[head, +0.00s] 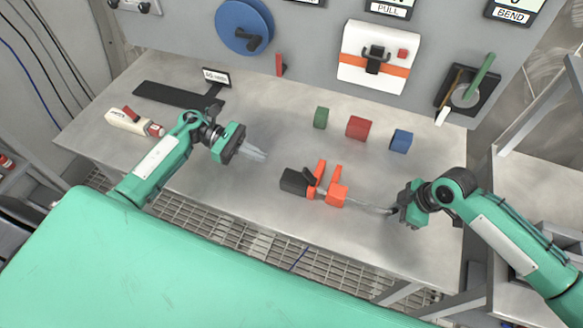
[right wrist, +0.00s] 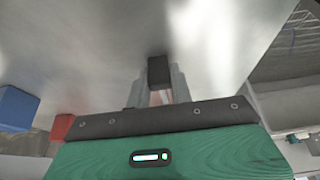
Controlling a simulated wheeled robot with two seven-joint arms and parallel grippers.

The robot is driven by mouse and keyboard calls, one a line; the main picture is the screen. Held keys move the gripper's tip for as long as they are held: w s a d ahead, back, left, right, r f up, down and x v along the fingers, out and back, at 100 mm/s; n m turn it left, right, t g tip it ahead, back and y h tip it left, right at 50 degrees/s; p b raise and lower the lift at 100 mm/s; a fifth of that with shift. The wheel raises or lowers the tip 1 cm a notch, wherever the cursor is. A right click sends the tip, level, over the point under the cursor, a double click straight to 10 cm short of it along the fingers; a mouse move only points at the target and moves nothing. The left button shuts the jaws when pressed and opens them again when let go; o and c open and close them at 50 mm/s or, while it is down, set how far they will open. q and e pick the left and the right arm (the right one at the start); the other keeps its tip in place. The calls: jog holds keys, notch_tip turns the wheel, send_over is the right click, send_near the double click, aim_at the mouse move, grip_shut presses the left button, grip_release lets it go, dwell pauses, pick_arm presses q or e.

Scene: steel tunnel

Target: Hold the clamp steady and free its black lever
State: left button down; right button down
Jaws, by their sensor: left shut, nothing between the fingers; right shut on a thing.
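The clamp, with an orange body (head: 337,191) and a black block at its left end (head: 294,181), lies on the steel bench in the head view. Its black lever (head: 309,176) stands tilted beside the orange upright. My right gripper (head: 350,201) comes from the right and is shut on the orange end of the clamp. In the right wrist view a dark block (right wrist: 160,72) shows at the fingertips, with a little orange between the fingers. My left gripper (head: 262,155) is shut and empty above the bench, left of and behind the clamp, apart from it.
Green (head: 320,117), red (head: 359,128) and blue (head: 401,141) blocks stand behind the clamp. A white and red tool (head: 133,121) and a black strip (head: 178,95) lie at the left. A panel with a blue wheel (head: 244,26) and white box (head: 375,57) rises behind.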

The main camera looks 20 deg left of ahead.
aim_at(307, 172)
dwell(0.3)
pick_arm(q)
jog(key=d, duration=0.3)
jog(key=d+f, duration=0.1)
jog(key=d, duration=0.6)
jog(key=shift+f, duration=0.4)
jog(key=shift+d+r+y, duration=0.1)
jog(key=shift+r+y, duration=0.25)
jog(key=shift+y, duration=0.25)
jog(key=shift+d+r+y, duration=0.25)
jog(key=shift+r+y, duration=0.15)
jog(key=shift+y, duration=0.3)
jog(key=shift+d+r+y, duration=0.25)
jog(key=shift+r+y, duration=0.15)
jog(key=shift+y, duration=0.3)
jog(key=y, duration=0.1)
jog(key=d+r+y, duration=0.1)
jog(key=y, duration=0.1)
jog(key=d+y, duration=0.1)
jog(key=shift+d+r, duration=0.15)
jog(key=shift+r, duration=0.1)
jog(key=shift+d+r+y, duration=0.1)
jog(key=shift+d+y, duration=0.2)
jog(key=shift+y, duration=0.4)
